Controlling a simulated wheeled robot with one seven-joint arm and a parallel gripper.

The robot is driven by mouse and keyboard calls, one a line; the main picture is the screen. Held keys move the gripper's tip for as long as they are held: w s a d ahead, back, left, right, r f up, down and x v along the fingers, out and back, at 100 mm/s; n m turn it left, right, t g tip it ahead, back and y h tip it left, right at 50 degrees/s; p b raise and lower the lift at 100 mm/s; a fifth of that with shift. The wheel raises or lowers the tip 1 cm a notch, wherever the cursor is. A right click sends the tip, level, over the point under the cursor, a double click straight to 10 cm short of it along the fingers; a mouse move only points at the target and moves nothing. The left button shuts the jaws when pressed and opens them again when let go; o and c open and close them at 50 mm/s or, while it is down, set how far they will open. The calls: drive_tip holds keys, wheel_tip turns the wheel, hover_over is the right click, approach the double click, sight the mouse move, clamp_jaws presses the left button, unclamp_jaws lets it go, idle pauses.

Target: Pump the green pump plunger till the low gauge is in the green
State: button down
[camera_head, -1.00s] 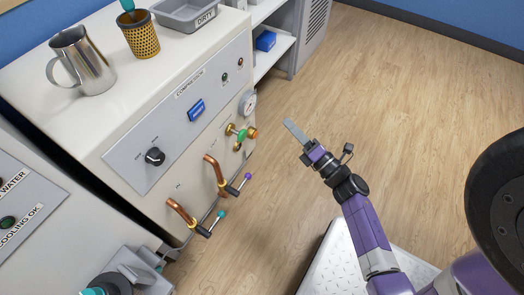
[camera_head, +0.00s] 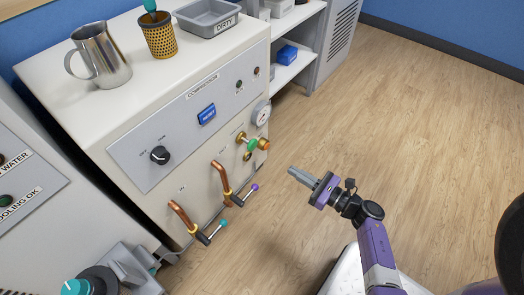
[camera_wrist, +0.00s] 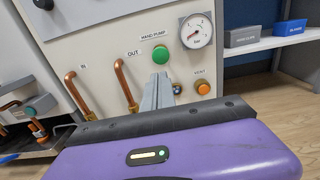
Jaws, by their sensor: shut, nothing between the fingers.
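The green pump plunger (camera_head: 253,144) is a round knob on the compressor's front, beside brass fittings. In the wrist view it shows as a green knob (camera_wrist: 161,55) under a HAND PUMP label. The white round gauge (camera_head: 261,114) is just above it; in the wrist view the gauge (camera_wrist: 195,30), marked bar, is up and right of the knob. Its needle points to the lower left; its coloured zones are too small to read surely. My gripper (camera_head: 291,171) is shut and empty, apart from the plunger, out in front of the panel. Its fingers (camera_wrist: 158,88) show just below the knob.
An orange VENT knob (camera_wrist: 203,88) is below and right of the plunger. Copper pipes (camera_head: 222,180) with lever handles stick out to the left. A metal jug (camera_head: 101,58), a gold mesh cup (camera_head: 158,37) and a DIRTY tray (camera_head: 207,28) stand on top. The floor (camera_head: 400,130) at right is clear.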

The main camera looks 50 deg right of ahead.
sight(254, 146)
drive_tip(key=w+b, duration=0.1)
drive_tip(key=w, duration=0.3)
drive_tip(key=w+b, duration=0.1)
drive_tip(key=w, duration=0.9)
drive_tip(key=shift+a+b, duration=0.25)
drive_tip(key=shift+b, duration=0.15)
drive_tip(key=w+b, duration=0.1)
drive_tip(key=w, duration=0.2)
drive_tip(key=shift+w+f+b, duration=0.1)
drive_tip(key=shift+w+b, duration=0.15)
drive_tip(key=shift+b, duration=0.15)
drive_tip(key=shift+w, duration=0.1)
